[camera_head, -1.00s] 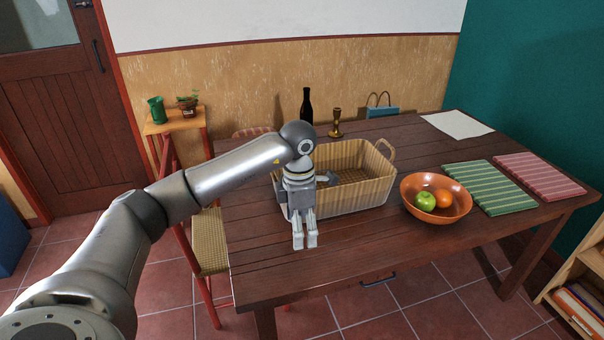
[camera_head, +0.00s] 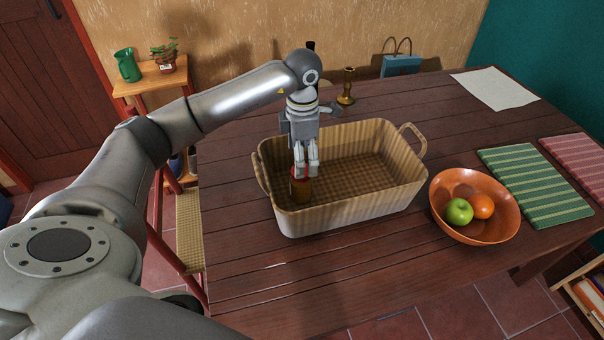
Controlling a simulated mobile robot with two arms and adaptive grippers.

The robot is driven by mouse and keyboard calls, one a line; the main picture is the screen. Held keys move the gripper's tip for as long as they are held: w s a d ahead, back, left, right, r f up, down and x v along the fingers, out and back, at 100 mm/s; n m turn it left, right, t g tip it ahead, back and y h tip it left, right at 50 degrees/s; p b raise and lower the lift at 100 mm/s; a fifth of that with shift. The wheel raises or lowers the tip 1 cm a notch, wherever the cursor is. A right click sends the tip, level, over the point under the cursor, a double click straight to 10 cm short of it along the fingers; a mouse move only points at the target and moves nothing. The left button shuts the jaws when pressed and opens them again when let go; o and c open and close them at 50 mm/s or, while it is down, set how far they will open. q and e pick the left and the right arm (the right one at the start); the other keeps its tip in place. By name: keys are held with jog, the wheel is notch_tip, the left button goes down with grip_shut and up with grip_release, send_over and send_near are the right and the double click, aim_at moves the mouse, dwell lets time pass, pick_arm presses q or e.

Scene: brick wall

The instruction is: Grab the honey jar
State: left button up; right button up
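A brown jar with a red lid (camera_head: 301,190), which looks like the honey jar, stands upright at the left end of the tan wicker basket (camera_head: 345,208). My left gripper (camera_head: 306,172) points down over the left part of the basket, with its fingertips at the jar's lid. The fingers cover part of the lid, and I cannot tell whether they grip it or only overlap it in this view. My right gripper is not in view.
An orange bowl (camera_head: 474,232) with a green apple (camera_head: 459,211) and an orange (camera_head: 481,206) stands right of the basket. The front of the table (camera_head: 270,280) is clear.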

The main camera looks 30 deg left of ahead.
aim_at(301, 181)
pick_arm(q)
jog(key=shift+s+d+f, duration=0.1)
jog(key=shift+s+f, duration=0.05)
jog(key=shift+f, duration=0.5)
jog(key=shift+s+f, duration=0.1)
jog(key=shift+f, duration=0.8)
jog(key=f, duration=0.1)
jog(key=f+p, duration=0.1)
jog(key=f, duration=0.3)
jog(key=shift+s+p, duration=0.3)
jog(key=shift+p, duration=0.1)
jog(key=shift+f, duration=0.3)
jog(key=shift+c, duration=0.5)
jog(key=c, duration=1.2)
jog(key=shift+w+r, duration=0.1)
jog(key=shift+c, duration=0.6)
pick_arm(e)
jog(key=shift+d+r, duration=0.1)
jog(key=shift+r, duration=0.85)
